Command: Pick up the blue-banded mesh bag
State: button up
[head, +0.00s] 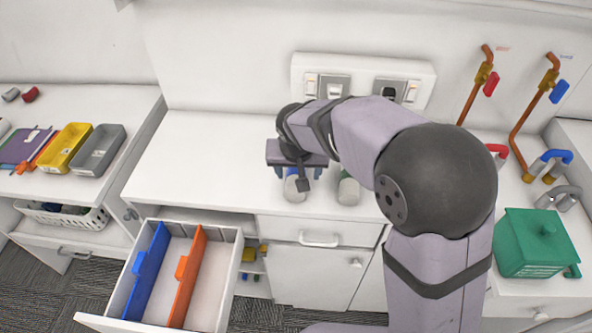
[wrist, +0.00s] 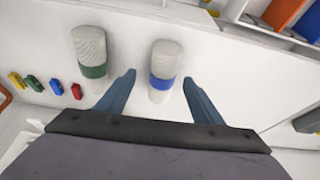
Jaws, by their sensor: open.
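The blue-banded mesh bag (wrist: 165,62) is a pale, upright-looking roll with a blue band, in the middle of the wrist view. In the head view its pale end (head: 291,187) shows on the white counter, partly covered by my gripper. My gripper (wrist: 158,77) is open, one finger on each side of the bag, with clear gaps; I cannot tell how far above it the fingers are. In the head view my gripper (head: 298,173) hangs over the bag.
A similar green-banded mesh bag (wrist: 90,52) stands close beside it, also seen in the head view (head: 348,190). An open drawer (head: 206,275) with blue and orange dividers juts out at front left. A wall socket panel (head: 363,78) is behind. The counter's left part is clear.

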aim_at(296, 175)
jog(key=shift+w+a, duration=0.1)
jog(key=shift+a, duration=0.25)
jog(key=shift+p+x, duration=0.45)
jog(key=shift+x, duration=0.6)
jog(key=shift+w+p+x, duration=0.15)
jog(key=shift+p+x, duration=0.45)
jog(key=shift+x, duration=0.3)
jog(key=shift+w+p+x, duration=0.2)
jog(key=shift+p+x, duration=0.35)
jog(key=shift+x, duration=0.35)
jog(key=shift+w+a+f, duration=0.1)
jog(key=shift+w+f, duration=0.2)
jog(key=shift+f, duration=0.25)
jog(key=shift+c, duration=0.6)
jog(key=c, duration=1)
